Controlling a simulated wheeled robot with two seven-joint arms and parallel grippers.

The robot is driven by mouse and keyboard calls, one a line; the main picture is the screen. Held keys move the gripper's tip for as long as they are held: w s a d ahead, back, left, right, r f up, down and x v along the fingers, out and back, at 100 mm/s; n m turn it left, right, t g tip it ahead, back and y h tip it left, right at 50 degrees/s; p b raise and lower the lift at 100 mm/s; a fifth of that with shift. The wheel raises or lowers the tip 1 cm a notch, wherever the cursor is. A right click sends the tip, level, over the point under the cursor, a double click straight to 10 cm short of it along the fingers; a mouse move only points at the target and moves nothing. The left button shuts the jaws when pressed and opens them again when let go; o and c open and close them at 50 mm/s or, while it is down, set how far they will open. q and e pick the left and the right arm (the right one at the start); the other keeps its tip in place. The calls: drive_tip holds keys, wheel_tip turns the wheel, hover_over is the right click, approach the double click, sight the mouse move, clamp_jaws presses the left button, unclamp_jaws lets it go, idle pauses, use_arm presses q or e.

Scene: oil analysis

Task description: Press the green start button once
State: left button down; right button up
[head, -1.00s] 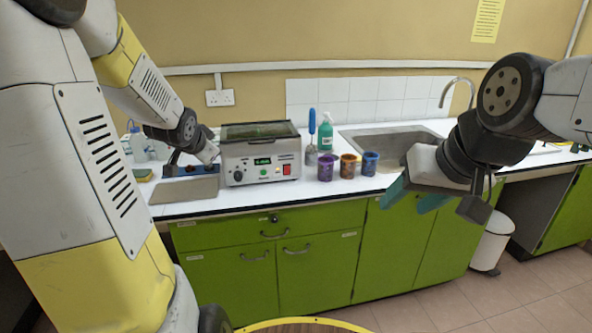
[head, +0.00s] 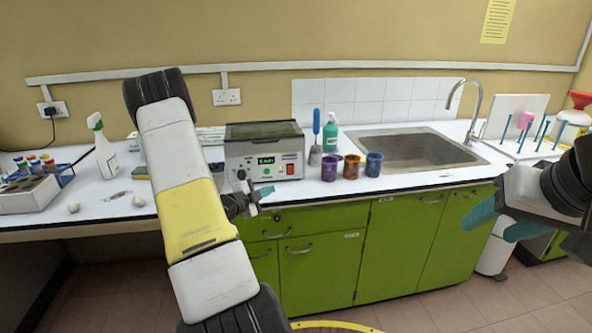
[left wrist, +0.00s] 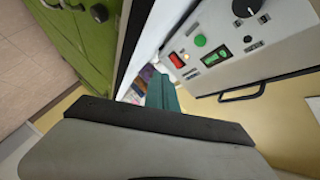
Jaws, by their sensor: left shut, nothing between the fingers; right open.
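The grey machine (head: 240,160) stands on the white counter, with a dark lid and a lit green display (head: 266,160). The round green start button (head: 267,171) is on its front panel, left of the red switch (head: 290,169). In the left wrist view the green button (left wrist: 200,41) shows clear on the tilted panel, near the red switch (left wrist: 177,60). My left gripper (head: 264,191) is shut and empty, below the button in the head view; its teal fingers (left wrist: 162,93) appear apart from the button. My right gripper (head: 500,222) is open and empty, in front of the cupboards at right.
Purple, brown and blue cups (head: 351,167) stand right of the machine, with a blue-handled tool and green bottle (head: 330,135) behind. The sink (head: 405,150) is farther right. A spray bottle (head: 104,150) and a vial rack (head: 62,175) stand left.

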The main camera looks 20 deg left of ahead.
use_arm(q)
drive_tip(key=shift+w, duration=0.1)
drive_tip(key=shift+w+a, duration=0.8)
drive_tip(key=shift+w, duration=0.45)
drive_tip(key=shift+w+a, duration=0.75)
drive_tip(key=shift+w, duration=0.45)
drive_tip(key=shift+w+a, duration=0.8)
drive_tip(key=shift+w, duration=0.45)
drive_tip(key=shift+w+a, duration=0.2)
drive_tip(key=shift+w, duration=0.15)
drive_tip(key=shift+w+a, duration=0.2)
drive_tip(key=shift+w, duration=0.1)
drive_tip(key=shift+s, duration=0.1)
drive_tip(key=shift+s+d, duration=0.4)
drive_tip(key=shift+s, duration=0.2)
drive_tip(key=shift+s+d, duration=0.45)
drive_tip(key=shift+s, duration=0.25)
drive_tip(key=shift+s+d, duration=0.45)
drive_tip(key=shift+s, duration=0.25)
drive_tip(key=shift+s+d, duration=0.45)
drive_tip(key=shift+s, duration=0.25)
